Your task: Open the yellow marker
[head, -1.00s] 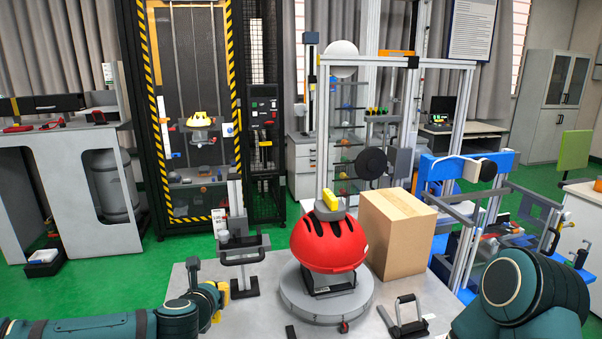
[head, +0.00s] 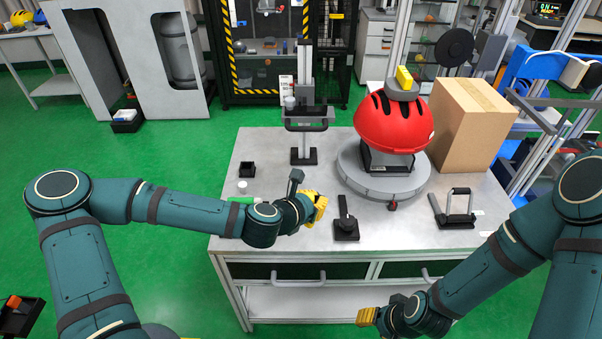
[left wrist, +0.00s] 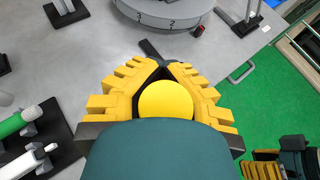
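I cannot pick out a yellow marker with certainty. My left gripper (head: 322,206) is over the near edge of the grey table, left of a black stand. In the left wrist view its ridged yellow fingers (left wrist: 166,66) lean together at the tips. A round yellow shape (left wrist: 166,99) shows between them; I cannot tell whether it is a held object or part of the hand. A green marker-like cylinder (left wrist: 14,124) and a white one (left wrist: 30,160) lie on dark holders at the left. My right gripper (head: 366,316) is low in front of the table, its fingers unclear.
On the table (head: 262,150) are a red helmet (head: 391,126) with a yellow block (head: 404,77) on top, a round turntable (head: 382,183), a cardboard box (head: 470,124), a black stand (head: 345,228) and a black-handled clamp (head: 455,207).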

